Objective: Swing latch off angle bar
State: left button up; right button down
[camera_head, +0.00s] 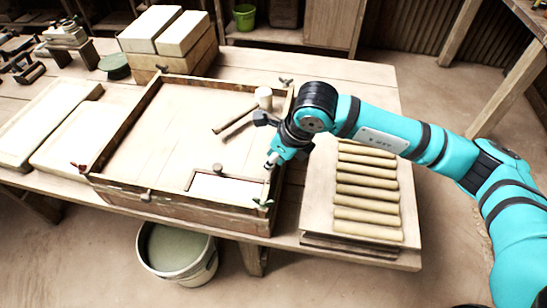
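A shallow wooden press frame (170,203) sits on the workbench, with dark raised bars along its edges. Small latch-like fittings sit at its corners: a green one (263,204) at the front right, a red one (78,167) at the front left, and dark ones at the back left (163,69) and back right (286,82). I cannot tell which one the task's latch is, nor single out the angle bar. My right gripper (271,160) points down near the frame's right side, above the green fitting and apart from it. Its fingers are too small to read. My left gripper is out of view.
A board with several clay rolls (367,190) lies right of the frame. Pale slabs (50,110) lie left, and stacked blocks (167,35) stand behind. A wooden stick (234,124) and pale cylinder (264,97) are at the frame. A bucket (177,252) stands on the floor in front.

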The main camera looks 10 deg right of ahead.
jog(key=c, duration=1.2)
grip_release()
jog(key=v, duration=1.2)
